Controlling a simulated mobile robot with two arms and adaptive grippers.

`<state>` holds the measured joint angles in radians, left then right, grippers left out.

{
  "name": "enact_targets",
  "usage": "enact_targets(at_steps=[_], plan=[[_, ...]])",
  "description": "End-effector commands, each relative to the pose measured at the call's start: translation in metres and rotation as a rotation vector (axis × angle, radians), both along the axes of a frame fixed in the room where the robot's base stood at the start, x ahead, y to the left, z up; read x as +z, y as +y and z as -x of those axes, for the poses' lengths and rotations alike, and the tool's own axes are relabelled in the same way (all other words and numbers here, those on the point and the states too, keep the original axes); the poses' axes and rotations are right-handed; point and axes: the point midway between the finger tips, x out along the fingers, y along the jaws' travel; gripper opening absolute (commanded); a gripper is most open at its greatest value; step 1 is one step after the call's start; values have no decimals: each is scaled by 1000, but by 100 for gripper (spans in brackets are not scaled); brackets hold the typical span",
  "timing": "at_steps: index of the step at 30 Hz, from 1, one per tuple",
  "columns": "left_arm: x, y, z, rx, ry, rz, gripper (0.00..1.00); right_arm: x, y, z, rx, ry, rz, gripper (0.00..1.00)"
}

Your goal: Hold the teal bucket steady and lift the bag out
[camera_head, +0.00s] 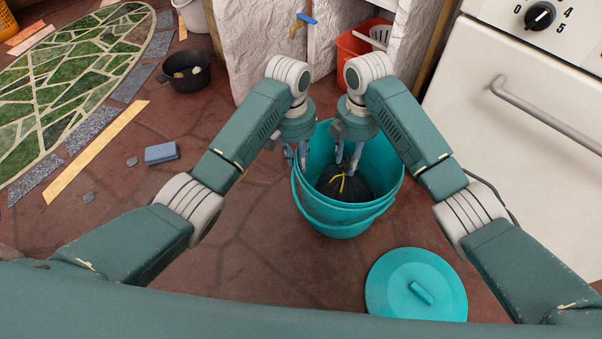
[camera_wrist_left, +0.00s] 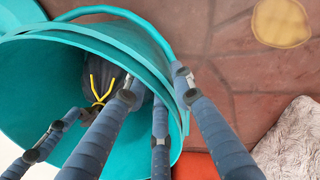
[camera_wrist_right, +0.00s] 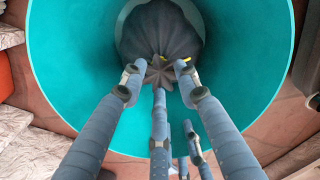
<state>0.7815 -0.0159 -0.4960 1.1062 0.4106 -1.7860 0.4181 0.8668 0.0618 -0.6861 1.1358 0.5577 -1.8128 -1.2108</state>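The teal bucket (camera_head: 335,218) stands upright on the floor between my arms. A black bag (camera_head: 352,188) with a yellow tie sits low inside it; its gathered neck (camera_wrist_right: 160,72) shows in the right wrist view. My left gripper (camera_head: 294,152) is at the bucket's left rim. In the left wrist view its spread fingers (camera_wrist_left: 160,85) straddle the bucket wall, some inside and one outside; contact is unclear. My right gripper (camera_head: 347,154) is inside the bucket mouth, above the bag. In the right wrist view its spread fingers surround the bag's neck without visibly squeezing it.
The teal lid (camera_head: 395,295) lies on the floor in front of the bucket. A white oven (camera_head: 540,90) stands at the right. A red bin (camera_head: 358,48) is behind the bucket.

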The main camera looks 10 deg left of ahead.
Motion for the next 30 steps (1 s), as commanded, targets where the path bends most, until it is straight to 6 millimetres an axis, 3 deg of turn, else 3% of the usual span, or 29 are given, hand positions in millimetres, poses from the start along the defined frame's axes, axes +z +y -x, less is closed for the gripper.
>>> enact_targets(at_steps=[6, 12, 26, 30], plan=[[-44, -2, 1, 0, 3, -1, 24, 0, 0, 0, 0, 0, 0, 31], [-70, -4, 0, 1, 1, 0, 24, 0, 0, 0, 0, 0, 0, 31], [-81, -5, 0, -1, -1, 0, 24, 0, 0, 0, 0, 0, 0, 31], [-81, -5, 0, 0, -1, 0, 0, 0, 0, 0, 0, 0, 0, 31]])
